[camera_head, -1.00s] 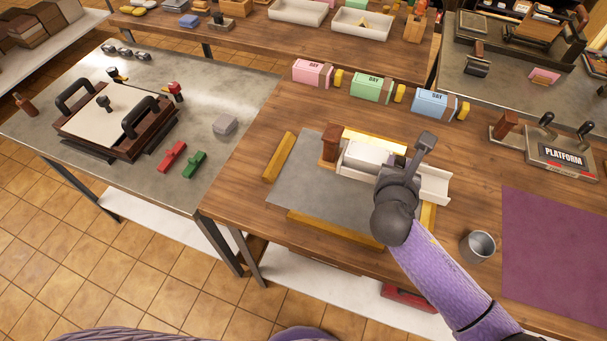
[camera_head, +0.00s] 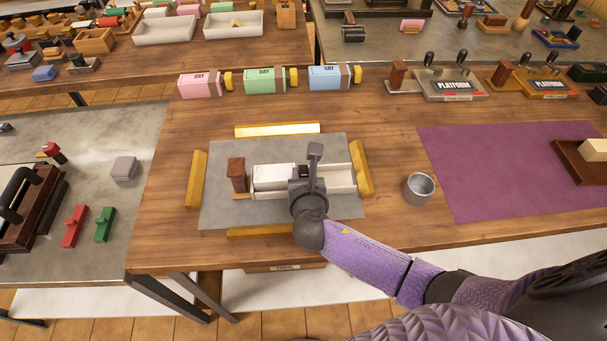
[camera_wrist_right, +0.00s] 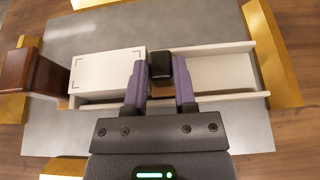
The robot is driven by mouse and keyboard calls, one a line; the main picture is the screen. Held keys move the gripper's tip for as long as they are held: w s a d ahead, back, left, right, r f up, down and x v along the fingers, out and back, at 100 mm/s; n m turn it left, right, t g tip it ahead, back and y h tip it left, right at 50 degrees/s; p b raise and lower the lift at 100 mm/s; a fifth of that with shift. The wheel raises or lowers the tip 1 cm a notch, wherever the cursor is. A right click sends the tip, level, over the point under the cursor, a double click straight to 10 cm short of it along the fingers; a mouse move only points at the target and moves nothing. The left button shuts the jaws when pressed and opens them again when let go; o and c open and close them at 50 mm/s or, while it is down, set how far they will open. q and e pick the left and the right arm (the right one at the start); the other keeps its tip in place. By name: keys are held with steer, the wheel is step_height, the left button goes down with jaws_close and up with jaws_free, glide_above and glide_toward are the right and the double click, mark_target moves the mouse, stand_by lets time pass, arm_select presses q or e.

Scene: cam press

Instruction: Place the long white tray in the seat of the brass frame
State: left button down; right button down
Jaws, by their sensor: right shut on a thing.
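The long white tray (camera_head: 341,177) is in the middle of the head view, with a white block (camera_head: 272,174) in its left part. The tray also shows in the right wrist view (camera_wrist_right: 222,75). Brass bars form the brass frame (camera_head: 196,180) around a grey plate (camera_head: 225,212). The tray is over the plate inside the bars, its right end close to the right bar; I cannot tell if it touches the plate. My right gripper (camera_wrist_right: 160,75) is shut on a dark upright piece at the tray's middle, and hides part of the tray. My left gripper is out of view.
A brown wooden post (camera_head: 236,172) stands at the tray's left end. A metal cup (camera_head: 419,188) stands right of the frame, beside a purple mat (camera_head: 480,165). Pink, green and blue boxes (camera_head: 265,80) line the back. The wood at front left is clear.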

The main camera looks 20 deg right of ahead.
steer(key=shift+c, duration=2.1)
jaws_free()
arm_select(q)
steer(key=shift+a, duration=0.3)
arm_select(e)
steer(key=shift+s+r, duration=0.15)
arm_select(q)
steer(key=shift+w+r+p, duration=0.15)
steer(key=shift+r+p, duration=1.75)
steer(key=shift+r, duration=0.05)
arm_select(e)
steer(key=v, duration=1.1)
steer(key=shift+s+a, duration=0.2)
steer(key=shift+s, duration=0.1)
